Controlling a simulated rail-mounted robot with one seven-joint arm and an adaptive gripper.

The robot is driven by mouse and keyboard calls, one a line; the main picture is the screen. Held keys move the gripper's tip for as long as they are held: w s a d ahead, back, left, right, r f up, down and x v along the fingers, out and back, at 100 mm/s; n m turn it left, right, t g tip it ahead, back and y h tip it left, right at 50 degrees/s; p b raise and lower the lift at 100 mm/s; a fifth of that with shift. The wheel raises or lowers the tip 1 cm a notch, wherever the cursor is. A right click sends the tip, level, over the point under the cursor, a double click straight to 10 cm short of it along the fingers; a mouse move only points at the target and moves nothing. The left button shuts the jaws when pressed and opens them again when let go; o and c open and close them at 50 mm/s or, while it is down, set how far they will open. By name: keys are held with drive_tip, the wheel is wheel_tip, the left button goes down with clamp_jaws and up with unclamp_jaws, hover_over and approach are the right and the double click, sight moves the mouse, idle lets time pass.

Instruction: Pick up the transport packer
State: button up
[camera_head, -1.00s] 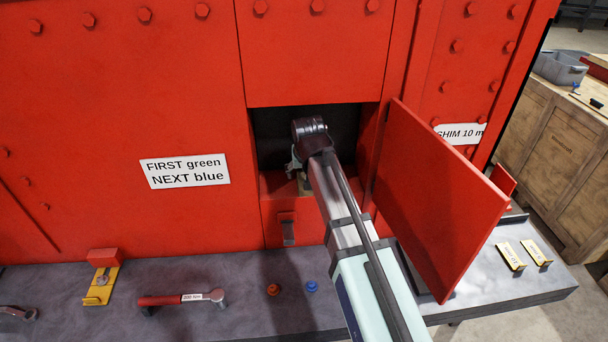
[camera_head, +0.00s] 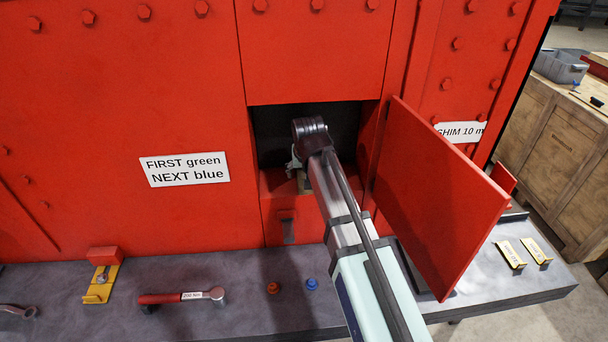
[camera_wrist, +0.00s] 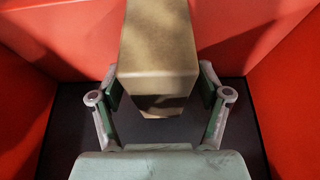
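A tan rectangular block, seemingly the transport packer (camera_wrist: 158,45), stands in the middle of the wrist view inside a red-walled recess. My gripper (camera_wrist: 159,85) has one finger on each side of the block's near end. The fingers are spread wide, with narrow gaps seeming to remain beside the block; contact is hard to judge. In the head view my gripper (camera_head: 297,163) is inside the dark opening, mostly hidden behind my wrist. Only a small tan patch of the block (camera_head: 304,183) shows there.
The opening is in a large red bolted housing (camera_head: 120,90). Its red door (camera_head: 440,200) stands open close to the right of my arm.

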drive_tip(key=c, duration=1.4)
drive_tip(key=shift+o, duration=0.2)
